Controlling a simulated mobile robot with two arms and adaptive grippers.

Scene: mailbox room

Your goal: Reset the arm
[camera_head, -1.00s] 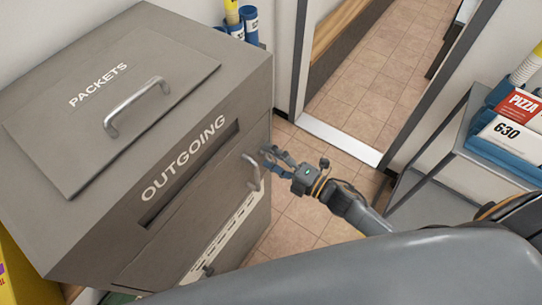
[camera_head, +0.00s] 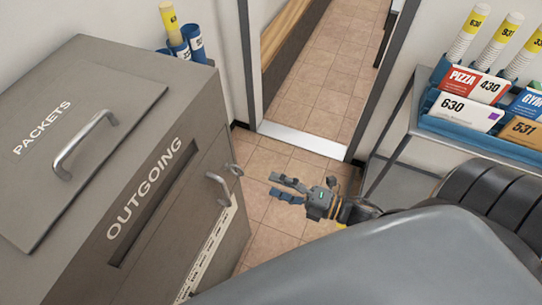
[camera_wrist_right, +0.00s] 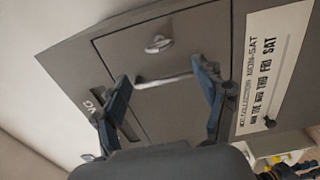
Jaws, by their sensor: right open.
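My right gripper (camera_head: 288,188) is open and empty in the head view, over the tiled floor to the right of the grey outgoing mailbox (camera_head: 60,110). It is apart from the mailbox door's handle (camera_head: 219,190). In the right wrist view the open fingers (camera_wrist_right: 165,98) frame the mailbox front, with the door handle (camera_wrist_right: 165,80) seen between them and a round knob or lock (camera_wrist_right: 158,44) above it. The door looks shut. My left gripper is not seen.
A doorway with a pale sill (camera_head: 300,138) opens at the back. A metal rack (camera_head: 400,140) with blue trays of cards and rolled tubes stands at the right. Blue and yellow tubes (camera_head: 180,45) stand behind the mailbox. Tiled floor is free between mailbox and rack.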

